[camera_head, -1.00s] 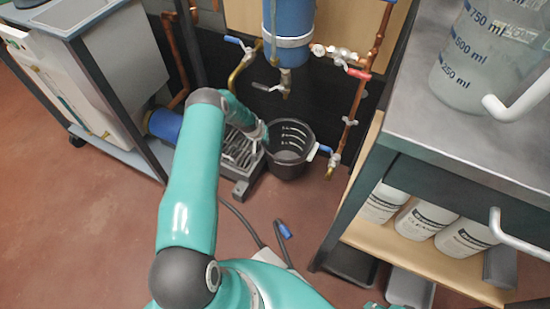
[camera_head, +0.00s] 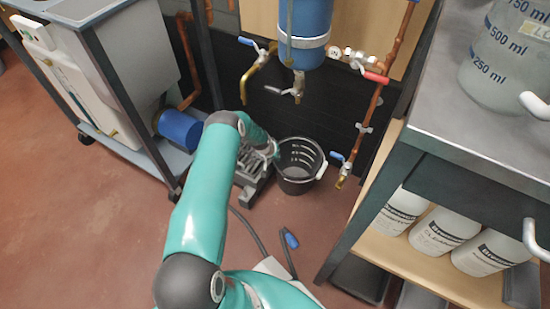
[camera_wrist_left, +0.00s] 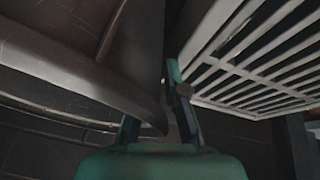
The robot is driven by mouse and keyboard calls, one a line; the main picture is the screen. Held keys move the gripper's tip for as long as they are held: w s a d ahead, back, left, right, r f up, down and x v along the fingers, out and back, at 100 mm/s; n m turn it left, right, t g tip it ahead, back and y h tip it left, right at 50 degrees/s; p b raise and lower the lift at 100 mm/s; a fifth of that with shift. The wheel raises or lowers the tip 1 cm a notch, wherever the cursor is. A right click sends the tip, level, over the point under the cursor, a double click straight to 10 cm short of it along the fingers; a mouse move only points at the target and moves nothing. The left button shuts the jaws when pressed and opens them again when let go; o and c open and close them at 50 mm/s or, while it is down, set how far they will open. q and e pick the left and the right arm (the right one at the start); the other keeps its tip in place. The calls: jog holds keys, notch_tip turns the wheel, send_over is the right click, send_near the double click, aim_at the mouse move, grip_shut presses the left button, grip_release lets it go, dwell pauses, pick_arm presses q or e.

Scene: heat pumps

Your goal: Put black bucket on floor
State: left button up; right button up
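The black bucket (camera_head: 298,170) stands upright low beside the grey metal rack, below the blue tank; its base looks at or close to the floor (camera_head: 110,225), but I cannot tell whether it touches. A pale grip shows on its right rim. My left gripper (camera_head: 272,150) is at the bucket's left rim. In the left wrist view the bucket's dark rim (camera_wrist_left: 75,70) runs in between the fingers of my left gripper (camera_wrist_left: 165,112), which look closed on it; part of the fingers is hidden. My right gripper is out of view.
The metal rack (camera_head: 252,172) is left of the bucket; its white grille (camera_wrist_left: 260,65) fills the wrist view's right. A copper pipe with valves (camera_head: 343,172) hangs close right. A blue-ended cable (camera_head: 290,238) lies in front. A shelved bench (camera_head: 380,180) stands right.

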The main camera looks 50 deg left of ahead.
pick_arm(q)
jog(key=shift+r, duration=0.1)
jog(key=p+v, duration=1.1)
jog(key=v, duration=0.1)
dwell(0.7)
